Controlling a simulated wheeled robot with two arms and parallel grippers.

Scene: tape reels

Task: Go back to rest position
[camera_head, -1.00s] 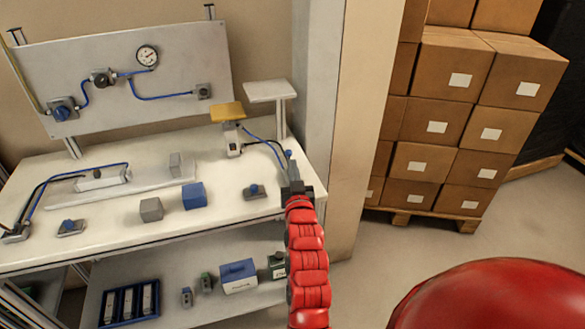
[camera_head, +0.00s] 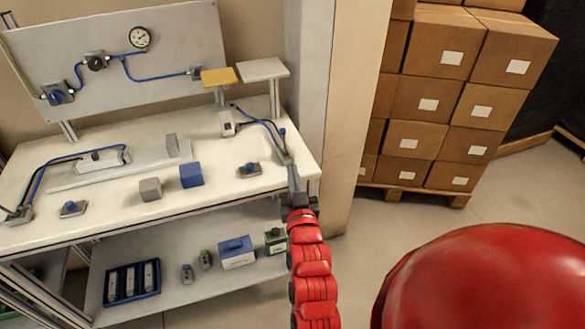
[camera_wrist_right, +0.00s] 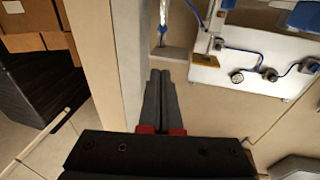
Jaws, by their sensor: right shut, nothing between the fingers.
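My right gripper (camera_head: 293,178) is at the right end of the white workbench (camera_head: 225,185), in front of a small device with a blue knob (camera_head: 282,134). Its fingers are together with nothing between them. In the right wrist view the two dark fingers (camera_wrist_right: 158,85) lie side by side, closed and empty. My red right arm comes up from the bottom of the head view. I cannot see my left gripper in either view.
The bench holds a blue block (camera_head: 191,175), a grey block (camera_head: 150,189) and a yellow-topped stand (camera_head: 219,76). A panel with a gauge (camera_head: 139,38) stands behind. A pillar (camera_head: 345,110) and stacked cartons (camera_head: 447,98) are to the right. Floor between is clear.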

